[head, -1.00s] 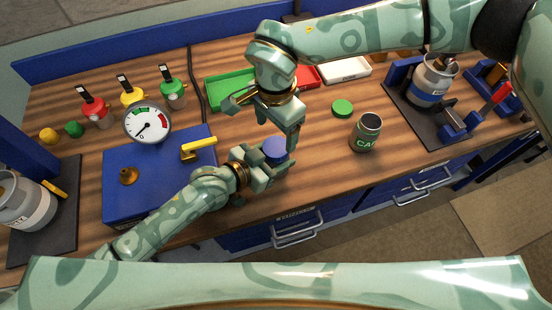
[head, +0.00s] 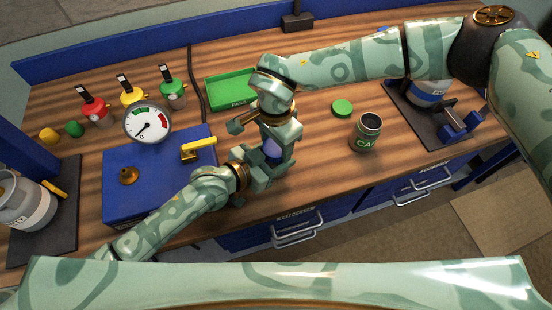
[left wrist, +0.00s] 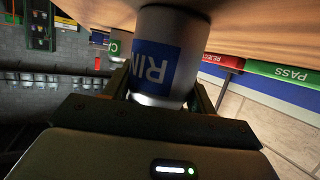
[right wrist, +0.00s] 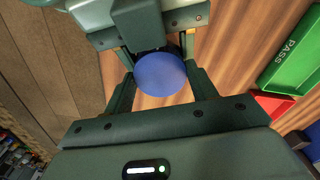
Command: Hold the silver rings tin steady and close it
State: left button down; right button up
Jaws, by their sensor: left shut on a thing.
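The silver rings tin (left wrist: 170,55), with a blue label, is between the fingers of my left gripper (left wrist: 165,95), which is shut on it. The blue lid (right wrist: 160,74) sits over the tin's position in the right wrist view; it also shows in the head view (head: 272,148), partly covered. My right gripper (right wrist: 161,78) comes down from above, with one finger on each side of the lid. Whether those fingers press on the lid or stand just clear is unclear. The seam between lid and tin is hidden.
An open tin with a green label (head: 366,134) and a green lid (head: 342,107) stand to the right. A blue box with a gauge (head: 147,123) is left of my grippers. A green tray (head: 230,92) lies behind.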

jog(key=m, duration=0.4)
jog(key=shift+m, duration=0.4)
jog(key=m, duration=0.3)
jog(key=shift+m, duration=0.3)
jog(key=o, duration=1.1)
jog(key=shift+r, duration=2.25)
jog(key=shift+a, duration=0.1)
jog(key=shift+c, duration=0.3)
